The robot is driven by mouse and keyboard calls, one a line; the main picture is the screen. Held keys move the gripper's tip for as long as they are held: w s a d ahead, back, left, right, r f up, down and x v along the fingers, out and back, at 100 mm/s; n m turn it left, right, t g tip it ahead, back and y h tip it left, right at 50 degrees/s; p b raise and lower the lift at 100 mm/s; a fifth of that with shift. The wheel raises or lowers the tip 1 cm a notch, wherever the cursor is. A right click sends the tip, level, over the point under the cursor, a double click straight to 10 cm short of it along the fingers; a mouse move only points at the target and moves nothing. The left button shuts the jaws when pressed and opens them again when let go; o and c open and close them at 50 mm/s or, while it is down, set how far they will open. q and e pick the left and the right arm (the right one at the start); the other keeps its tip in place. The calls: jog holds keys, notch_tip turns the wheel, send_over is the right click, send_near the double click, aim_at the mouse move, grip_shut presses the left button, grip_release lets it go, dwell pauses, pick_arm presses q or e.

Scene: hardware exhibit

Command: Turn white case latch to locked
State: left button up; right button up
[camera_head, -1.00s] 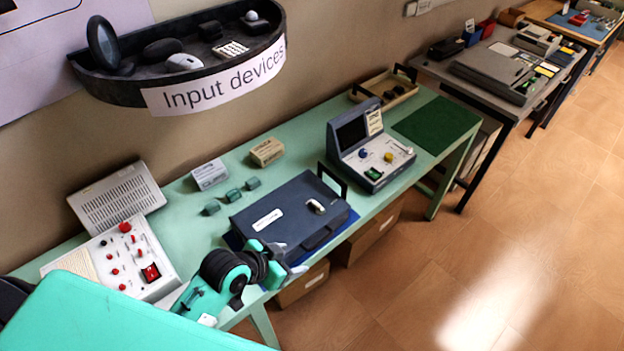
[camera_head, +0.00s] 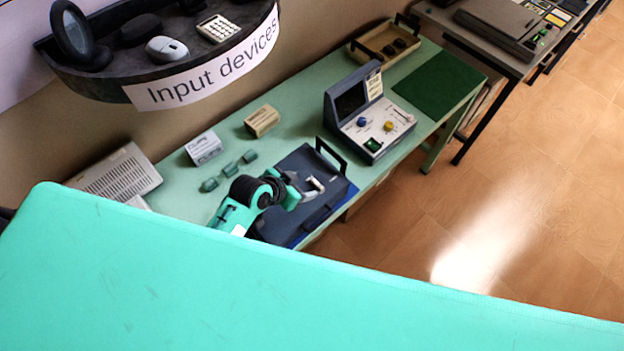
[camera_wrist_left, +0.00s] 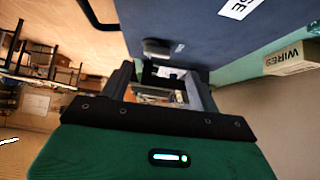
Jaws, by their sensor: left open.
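The dark blue case (camera_head: 285,228) lies on the green table, its handle at the far right end. Its small pale latch (camera_wrist_left: 157,47) shows on the case face in the wrist view, just beyond my fingertips. In the head view my gripper largely covers the latch, so I cannot tell its turn position. My left gripper (camera_head: 312,188) is over the case top, open, with its two fingers apart; it also shows in the left wrist view (camera_wrist_left: 160,78). Nothing is clearly held, and contact with the latch cannot be told. My right gripper is out of view.
A console with coloured knobs (camera_head: 368,120) stands right of the case. Small green blocks (camera_head: 229,170) and two boxes (camera_head: 204,148) lie behind it. The Input devices shelf (camera_head: 115,88) overhangs at upper left. A bare green mat (camera_head: 440,82) lies at the table's right end.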

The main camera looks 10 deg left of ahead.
aim_at(316, 184)
pick_arm(q)
jog(key=p+x, duration=0.1)
jog(key=x, duration=0.4)
jog(key=shift+w+d+f, duration=0.1)
jog(key=shift+d+f, duration=0.05)
jog(key=shift+d, duration=0.15)
jog(key=c, duration=1)
